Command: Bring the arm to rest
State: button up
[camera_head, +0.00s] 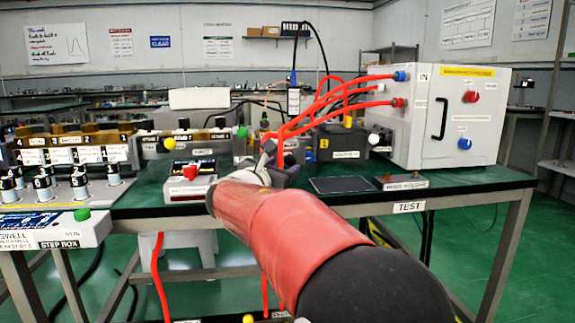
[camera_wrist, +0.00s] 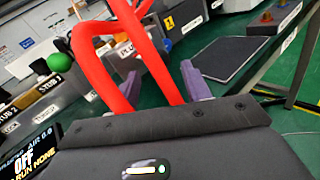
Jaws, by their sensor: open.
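My red and black arm (camera_head: 290,225) reaches from the lower right over the green bench. My gripper (camera_head: 269,153) is at the bench's middle, in front of the equipment, and looks small and partly hidden by my wrist. In the wrist view a purple finger (camera_wrist: 196,82) shows right of centre; the other finger is mostly hidden behind red cables. The jaws are open. Thick red cables (camera_wrist: 105,68) pass very close before the gripper; I cannot tell whether they touch it or run between the fingers.
A white generator box (camera_head: 455,120) with red cables (camera_head: 335,98) plugged in stands at the right. A small display unit with a red button (camera_head: 190,172) is left of my gripper. A dark flat plate (camera_head: 343,185) lies right of it. A step box (camera_head: 60,228) is at left.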

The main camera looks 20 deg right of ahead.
jog(key=shift+v, duration=1)
jog(key=s+a+f+m+g+y+p, duration=0.1)
jog(key=s+f+m+g+y, duration=0.2)
jog(key=s+f+m, duration=0.45)
jog(key=s+f+m+g+y+p, duration=0.25)
jog(key=s+m, duration=0.25)
jog(key=s, duration=0.6)
jog(key=s+a+f+m+y+p, duration=0.1)
jog(key=s+a+f+m+y, duration=0.7)
jog(key=s+a+m, duration=0.3)
jog(key=shift+s+a, duration=0.3)
jog(key=shift+s, duration=0.6)
jog(key=shift+o, duration=0.2)
jog(key=shift+r+g, duration=0.1)
jog(key=shift+g, duration=0.15)
